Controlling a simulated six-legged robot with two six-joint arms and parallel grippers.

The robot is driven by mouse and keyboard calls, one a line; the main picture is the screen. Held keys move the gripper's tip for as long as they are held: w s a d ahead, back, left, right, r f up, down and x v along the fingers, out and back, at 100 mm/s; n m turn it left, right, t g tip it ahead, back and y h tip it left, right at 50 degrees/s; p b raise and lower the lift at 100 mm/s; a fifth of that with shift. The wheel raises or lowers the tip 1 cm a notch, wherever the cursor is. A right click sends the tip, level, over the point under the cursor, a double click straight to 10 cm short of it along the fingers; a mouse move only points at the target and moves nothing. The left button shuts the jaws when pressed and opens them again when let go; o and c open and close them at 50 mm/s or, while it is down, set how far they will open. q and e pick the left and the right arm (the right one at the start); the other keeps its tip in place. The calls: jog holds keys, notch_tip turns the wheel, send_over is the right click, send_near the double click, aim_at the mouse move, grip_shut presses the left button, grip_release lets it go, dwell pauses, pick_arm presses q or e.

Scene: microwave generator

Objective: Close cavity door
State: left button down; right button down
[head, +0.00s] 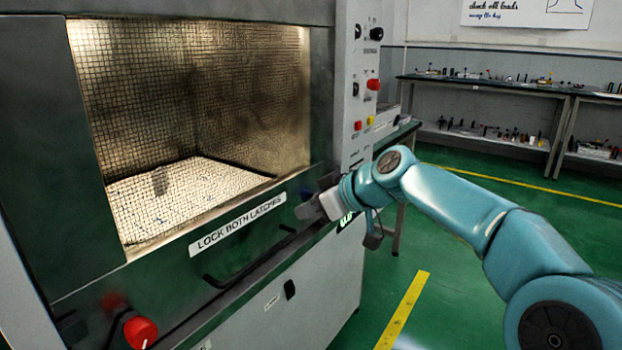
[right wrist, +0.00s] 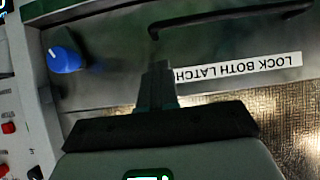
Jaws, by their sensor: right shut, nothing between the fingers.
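The microwave cavity (head: 190,100) is lined with metal mesh, and its inside shows in the head view. Below it is a dark green front panel (head: 165,262) with a "LOCK BOTH LATCHES" label (head: 238,223) and a black bar handle (head: 255,262). I cannot tell for certain whether this panel is part of the door, or how far the door is open. A red knob (head: 140,332) sits at its lower left; a blue knob (right wrist: 65,59) shows in the right wrist view. My right gripper (head: 313,208) is shut and empty near the panel's right end. My left gripper is out of view.
A control column (head: 357,90) with knobs and buttons stands right of the cavity. A white lower cabinet (head: 320,290) is below the panel. Benches with small items (head: 490,85) line the back right wall. Green floor with yellow lines (head: 405,310) is open at right.

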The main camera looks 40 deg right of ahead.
jog(key=v, duration=0.9)
jog(key=shift+s+r+p, duration=0.25)
jog(key=shift+p, duration=0.2)
jog(key=w+a+f+m+g, duration=0.1)
jog(key=w+a+f+g, duration=0.15)
jog(key=f, duration=0.75)
jog(key=w+a+f+m+g, duration=0.15)
jog(key=w+f, duration=0.25)
jog(key=f, duration=0.5)
jog(key=s+a+f+m+g, duration=0.1)
jog(key=a+f, duration=0.3)
jog(key=f, duration=0.6)
jog(key=s+a+f+m+g, duration=0.1)
jog(key=a+f, duration=0.3)
jog(key=f, duration=0.5)
jog(key=s+a+f+g, duration=0.4)
jog(key=s+a+f, duration=1.1)
jog(key=s+f, duration=0.4)
notch_tip(320, 180, up, 25)
jog(key=s+p, duration=0.2)
jog(key=p, duration=2.2)
jog(key=shift+s+a+m+g+y+p, duration=0.25)
jog(key=shift+a+m+g+y+p, duration=0.05)
jog(key=shift+a+m+y+p, duration=0.1)
